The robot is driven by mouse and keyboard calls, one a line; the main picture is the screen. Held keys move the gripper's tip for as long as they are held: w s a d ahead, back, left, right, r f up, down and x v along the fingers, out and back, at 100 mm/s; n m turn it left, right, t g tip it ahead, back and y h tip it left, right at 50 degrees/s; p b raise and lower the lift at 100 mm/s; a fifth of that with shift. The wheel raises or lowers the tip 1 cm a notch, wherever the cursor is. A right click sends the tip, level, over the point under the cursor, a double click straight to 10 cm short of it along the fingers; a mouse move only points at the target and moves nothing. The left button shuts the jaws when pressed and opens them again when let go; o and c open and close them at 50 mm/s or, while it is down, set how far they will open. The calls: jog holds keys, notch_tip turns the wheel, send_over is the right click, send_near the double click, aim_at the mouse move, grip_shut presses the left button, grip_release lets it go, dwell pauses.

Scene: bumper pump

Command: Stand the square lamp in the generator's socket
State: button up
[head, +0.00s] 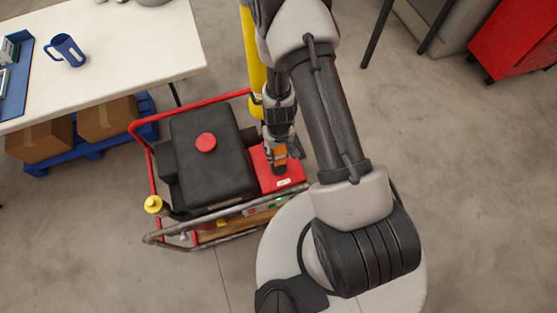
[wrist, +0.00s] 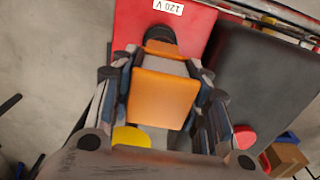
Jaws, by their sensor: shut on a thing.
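The square lamp (wrist: 165,98) has an orange face and a grey body. My gripper (wrist: 165,105) has its fingers on both sides of it in the wrist view. In the head view, my gripper (head: 281,143) points down over the red panel of the generator (head: 212,150), with the lamp's orange part (head: 281,155) between its fingers. The dark round socket (wrist: 160,35) is at the lamp's far end in the wrist view, on the red panel beside a "120 V" label. The lamp's end overlaps the socket in view; I cannot tell how deep it sits.
The generator's black tank with its red cap (head: 206,143) is left of my gripper, inside a tube frame (head: 148,165). A yellow post (head: 255,60) stands close behind. A white table (head: 130,45) with a blue mug (head: 67,50) is at upper left.

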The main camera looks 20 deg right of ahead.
jog(key=shift+f+b, duration=2.1)
jog(key=shift+f, duration=0.2)
jog(key=shift+f, duration=0.15)
jog(key=o, duration=1.3)
